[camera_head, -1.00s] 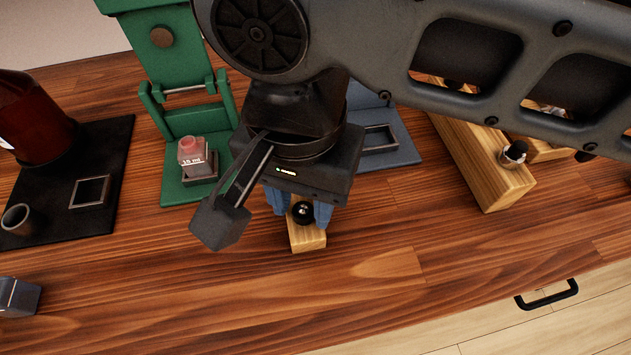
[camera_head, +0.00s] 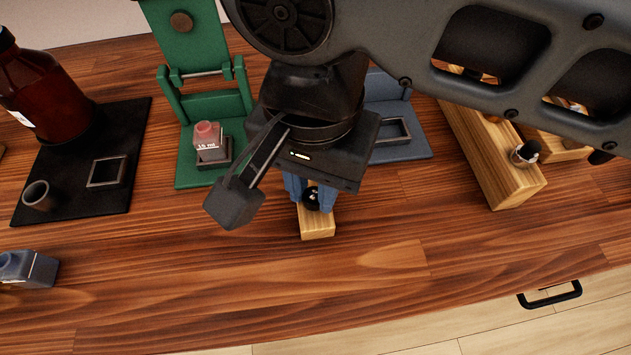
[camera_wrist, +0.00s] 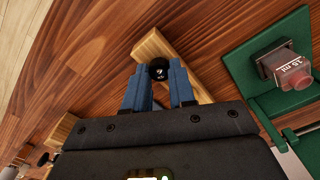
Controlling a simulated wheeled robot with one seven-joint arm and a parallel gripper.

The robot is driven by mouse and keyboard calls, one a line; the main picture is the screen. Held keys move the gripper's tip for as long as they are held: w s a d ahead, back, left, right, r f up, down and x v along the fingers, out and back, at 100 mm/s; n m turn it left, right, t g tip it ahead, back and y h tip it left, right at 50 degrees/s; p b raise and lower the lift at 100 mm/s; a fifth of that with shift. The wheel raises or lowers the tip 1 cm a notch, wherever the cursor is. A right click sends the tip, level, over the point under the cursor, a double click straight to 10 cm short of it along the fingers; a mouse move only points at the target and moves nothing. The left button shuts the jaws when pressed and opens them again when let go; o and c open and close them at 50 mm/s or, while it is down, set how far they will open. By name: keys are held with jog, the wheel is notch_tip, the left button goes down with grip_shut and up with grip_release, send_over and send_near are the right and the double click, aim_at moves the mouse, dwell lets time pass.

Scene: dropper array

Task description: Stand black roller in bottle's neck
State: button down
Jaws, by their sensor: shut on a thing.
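My gripper (camera_head: 311,197) is shut on the black roller (camera_head: 313,201), which sits between its two blue fingers. The roller is a small round black piece with a white mark. It also shows at the fingertips in the wrist view (camera_wrist: 158,70). It is at one end of a small light wood block (camera_head: 317,226); I cannot tell whether it is seated in the block or just clear of it. A pinkish "15 ml" bottle (camera_head: 208,140) stands upright in a holder on the green stand (camera_head: 200,107). A grey-blue bottle (camera_head: 27,268) is at the left.
A blue-grey stand (camera_head: 400,145) is behind my gripper. A long wood block (camera_head: 490,165) holds a dark-topped piece.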

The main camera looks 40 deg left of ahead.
aim_at(314, 193)
jog(key=shift+r+p, duration=2)
jog(key=shift+r, duration=0.2)
